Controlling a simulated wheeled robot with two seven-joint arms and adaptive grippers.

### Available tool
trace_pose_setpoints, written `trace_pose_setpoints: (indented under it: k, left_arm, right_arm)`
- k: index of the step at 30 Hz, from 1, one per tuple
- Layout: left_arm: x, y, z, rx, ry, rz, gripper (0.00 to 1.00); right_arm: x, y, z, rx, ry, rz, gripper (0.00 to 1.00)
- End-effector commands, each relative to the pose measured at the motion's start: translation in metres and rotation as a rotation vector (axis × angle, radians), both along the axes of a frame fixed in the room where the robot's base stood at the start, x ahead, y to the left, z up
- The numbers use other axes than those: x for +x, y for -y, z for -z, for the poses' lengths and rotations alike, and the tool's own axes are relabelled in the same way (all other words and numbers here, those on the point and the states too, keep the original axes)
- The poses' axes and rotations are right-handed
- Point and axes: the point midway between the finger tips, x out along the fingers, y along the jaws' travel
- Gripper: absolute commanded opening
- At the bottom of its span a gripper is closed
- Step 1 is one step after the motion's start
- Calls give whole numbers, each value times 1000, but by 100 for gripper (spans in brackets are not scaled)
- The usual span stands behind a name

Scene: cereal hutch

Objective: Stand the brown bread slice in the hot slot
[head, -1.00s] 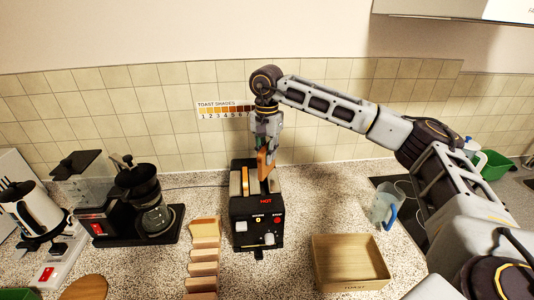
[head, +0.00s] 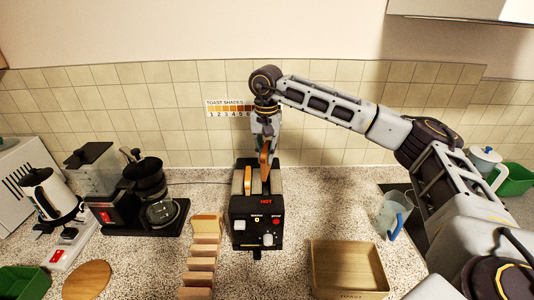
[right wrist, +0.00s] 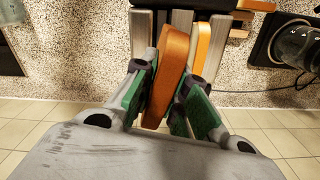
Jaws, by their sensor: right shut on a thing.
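My right gripper (head: 266,143) is shut on the brown bread slice (head: 264,160) above the black toaster (head: 256,226). The slice is upright, with its lower end at the right-hand slot, the one behind the red HOT label (head: 266,202). I cannot tell whether its lower edge is inside the slot. In the right wrist view the brown slice (right wrist: 170,62) sits between the green finger pads. A lighter slice (head: 248,181) stands in the left slot and also shows in the wrist view (right wrist: 203,50). My left gripper is out of view.
A row of several bread slices (head: 203,250) stands left of the toaster. A wooden TOAST box (head: 347,290) is at the front right, with a clear jug (head: 393,214) behind it. A coffee maker (head: 108,205) stands at the left. Counter between toaster and box is clear.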

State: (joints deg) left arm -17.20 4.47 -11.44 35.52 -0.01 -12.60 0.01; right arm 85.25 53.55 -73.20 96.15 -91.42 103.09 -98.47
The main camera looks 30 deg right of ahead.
Motion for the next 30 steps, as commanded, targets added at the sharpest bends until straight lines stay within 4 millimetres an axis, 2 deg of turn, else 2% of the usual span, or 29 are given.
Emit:
trace_pose_setpoints:
  k: [16, 30]
  left_arm:
    - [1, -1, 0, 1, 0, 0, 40]
    - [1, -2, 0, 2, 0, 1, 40]
  right_arm:
    - [1, -1, 0, 1, 1, -217, 3]
    - [1, -1, 0, 1, 1, -241, 3]
